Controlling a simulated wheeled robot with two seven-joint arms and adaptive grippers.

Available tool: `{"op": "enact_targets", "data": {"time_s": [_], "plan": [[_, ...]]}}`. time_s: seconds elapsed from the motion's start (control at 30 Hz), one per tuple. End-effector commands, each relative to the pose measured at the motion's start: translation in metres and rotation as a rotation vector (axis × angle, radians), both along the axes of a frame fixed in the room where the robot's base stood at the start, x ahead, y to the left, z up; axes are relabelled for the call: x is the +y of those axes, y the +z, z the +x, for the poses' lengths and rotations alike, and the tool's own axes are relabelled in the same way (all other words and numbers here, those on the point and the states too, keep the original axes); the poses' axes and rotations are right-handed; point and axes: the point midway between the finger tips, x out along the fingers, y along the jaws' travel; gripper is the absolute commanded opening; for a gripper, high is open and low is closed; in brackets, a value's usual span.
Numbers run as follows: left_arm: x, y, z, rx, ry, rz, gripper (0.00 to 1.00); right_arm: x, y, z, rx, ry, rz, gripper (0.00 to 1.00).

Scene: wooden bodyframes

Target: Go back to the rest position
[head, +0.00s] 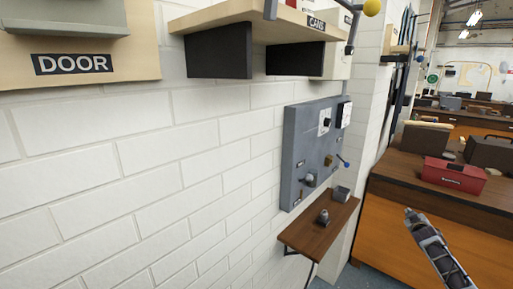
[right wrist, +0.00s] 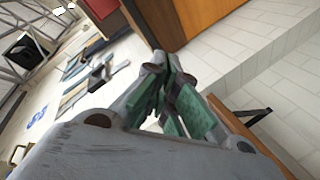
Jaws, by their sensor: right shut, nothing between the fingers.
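My right gripper (head: 411,215) comes in at the lower right of the head view, in front of the wooden bench and apart from it. In the right wrist view its fingers (right wrist: 165,85) are closed together, with green pads and nothing between them. My left gripper is not in the head view.
A grey panel (head: 292,150) with switches hangs on the white brick wall (head: 150,210). A small wooden shelf (head: 305,240) below it holds small metal items. A red toolbox (head: 453,176) sits on the bench (head: 400,215) at right. A DOOR board (head: 120,66) hangs at upper left.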

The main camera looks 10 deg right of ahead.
Motion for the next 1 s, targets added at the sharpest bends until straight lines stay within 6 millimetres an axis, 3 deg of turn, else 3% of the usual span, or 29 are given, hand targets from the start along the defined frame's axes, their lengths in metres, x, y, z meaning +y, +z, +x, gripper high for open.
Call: {"op": "enact_targets", "data": {"time_s": [0.03,0.1,0.57,1.0], "plan": [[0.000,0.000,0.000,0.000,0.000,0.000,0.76,0.009,-0.024,-0.003,0.026,0.002,0.020,0.00],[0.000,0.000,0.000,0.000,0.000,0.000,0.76,0.019,-0.055,-0.010,0.060,0.003,0.046,0.00],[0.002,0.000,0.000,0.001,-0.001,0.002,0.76,0.106,-0.239,-0.071,0.271,0.027,0.195,0.00],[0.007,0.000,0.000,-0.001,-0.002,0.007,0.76,0.205,-0.388,-0.167,0.470,0.058,0.316,0.00]]}}
